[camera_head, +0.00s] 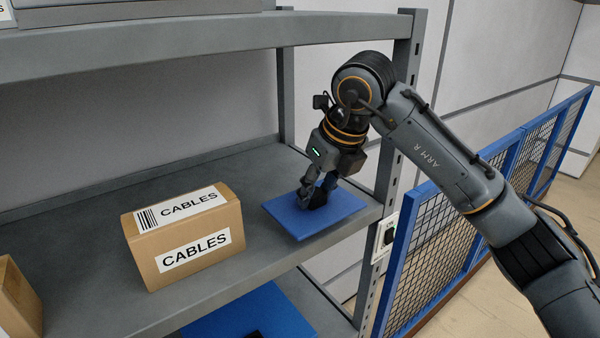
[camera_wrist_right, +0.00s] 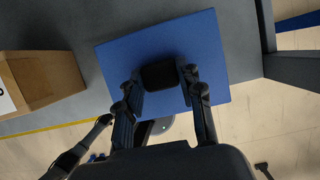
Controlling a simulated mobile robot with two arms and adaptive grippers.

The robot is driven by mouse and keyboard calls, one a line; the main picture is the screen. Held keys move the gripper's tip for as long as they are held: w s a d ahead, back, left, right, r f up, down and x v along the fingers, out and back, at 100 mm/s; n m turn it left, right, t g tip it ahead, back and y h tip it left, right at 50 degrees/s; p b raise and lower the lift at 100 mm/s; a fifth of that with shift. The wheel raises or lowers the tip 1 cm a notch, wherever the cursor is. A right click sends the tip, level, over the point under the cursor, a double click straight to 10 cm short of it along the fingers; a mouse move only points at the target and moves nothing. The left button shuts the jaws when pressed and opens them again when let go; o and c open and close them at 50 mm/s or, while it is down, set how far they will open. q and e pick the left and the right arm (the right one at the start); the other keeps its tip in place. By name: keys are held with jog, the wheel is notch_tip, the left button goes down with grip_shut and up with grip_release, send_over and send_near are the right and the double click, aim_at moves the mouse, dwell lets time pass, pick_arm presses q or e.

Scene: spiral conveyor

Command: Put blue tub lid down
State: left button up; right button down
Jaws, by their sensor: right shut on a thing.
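The blue tub lid (camera_head: 335,213) is a flat blue square with a dark block-like handle in its middle. It is at the right end of the grey middle shelf, at or just above the surface; I cannot tell if it touches. Its front edge reaches past the shelf's front edge. My right gripper (camera_head: 314,197) comes down from above and is shut on the lid's handle. In the right wrist view the lid (camera_wrist_right: 210,60) lies below the fingers, which close on the dark handle (camera_wrist_right: 161,76) from both sides. My left gripper is not in the head view.
A cardboard box labelled CABLES (camera_head: 185,235) stands on the shelf left of the lid. Another box (camera_head: 18,300) is at the far left. A blue surface (camera_head: 255,310) shows below the shelf. A shelf post (camera_head: 385,170) and blue mesh fence (camera_head: 440,235) stand to the right.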

aim_at(297, 190)
jog(key=shift+w+a, duration=0.25)
jog(key=shift+w, duration=0.1)
jog(key=w+a+p, duration=0.2)
jog(key=w, duration=0.1)
jog(key=shift+w+a+r+p, duration=0.1)
jog(key=shift+w+a+p, duration=0.15)
jog(key=shift+p, duration=0.05)
jog(key=shift+f+p, duration=0.3)
jog(key=shift+f, duration=0.55)
jog(key=shift+s+d, duration=0.1)
jog(key=shift+f+b, duration=0.2)
jog(key=shift+b, duration=0.1)
jog(key=c, duration=0.9)
grip_release()
jog(key=shift+o, duration=0.2)
